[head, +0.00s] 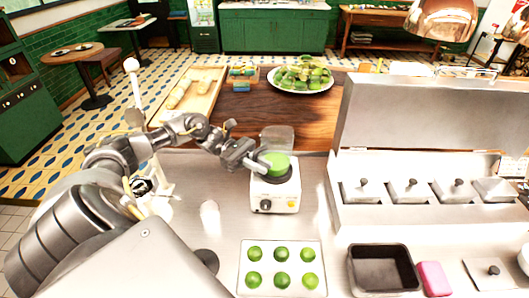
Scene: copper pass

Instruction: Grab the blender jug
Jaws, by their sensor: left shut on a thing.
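The blender jug (274,163), with green showing in it, is at the white blender base (276,195) near the middle of the steel counter. I cannot tell whether it rests on the base or is slightly above it. My left gripper (255,163) reaches in from the left and is shut on the left side of the jug. Its fingertips are small and partly merge with the jug. My right gripper is not in view.
A tray of limes (281,240) lies in front of the blender, and a white cup (210,216) stands left. A dark pan (382,268) and pink block (434,278) are front right. A steel unit with lidded bins (408,215) stands right. A plate of green produce (301,88) is behind.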

